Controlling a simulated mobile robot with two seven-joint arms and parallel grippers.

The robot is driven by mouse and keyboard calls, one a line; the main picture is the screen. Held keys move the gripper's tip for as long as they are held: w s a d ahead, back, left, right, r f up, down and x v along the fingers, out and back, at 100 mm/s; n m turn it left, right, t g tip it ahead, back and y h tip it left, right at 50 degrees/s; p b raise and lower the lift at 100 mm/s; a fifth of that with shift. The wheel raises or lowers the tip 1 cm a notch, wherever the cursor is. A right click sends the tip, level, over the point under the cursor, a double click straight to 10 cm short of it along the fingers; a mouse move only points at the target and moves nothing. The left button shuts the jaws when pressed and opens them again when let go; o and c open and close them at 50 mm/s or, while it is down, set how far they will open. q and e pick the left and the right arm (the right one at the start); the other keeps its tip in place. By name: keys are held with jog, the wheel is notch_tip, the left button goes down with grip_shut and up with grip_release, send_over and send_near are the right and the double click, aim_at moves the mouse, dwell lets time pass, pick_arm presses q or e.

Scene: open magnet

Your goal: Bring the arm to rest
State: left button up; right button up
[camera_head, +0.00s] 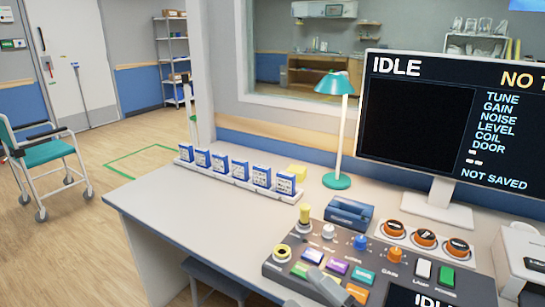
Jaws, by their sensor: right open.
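My right gripper (327,287) shows only as a small grey part at the bottom edge, in front of the control console (300,268). It is open, with nothing seen between its fingers. Most of it and its arm are out of the picture, and I cannot tell whether it touches the console. My left gripper is not in view. The console carries coloured buttons, knobs, a yellow plunger (304,215) and white and green switches.
The desk (190,215) is clear at the left. A rack (240,185) of blue-and-white cards, a green lamp (337,181), a blue box (349,213), orange-ringed dials (424,238) and a monitor (415,115) reading IDLE stand behind the console. A wheelchair (45,160) is far left.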

jog(key=s+d+f+m+g+h+p, duration=0.1)
jog(key=s+d+f+m+g+h, duration=0.1)
jog(key=s+d+f+m+h, duration=0.4)
jog(key=s+d+f+m+g+h+p, duration=0.1)
jog(key=s+d+f+m+h, duration=0.6)
jog(key=f+m, duration=0.8)
jog(key=shift+s+d+m+g, duration=0.6)
jog(key=shift+g, duration=0.1)
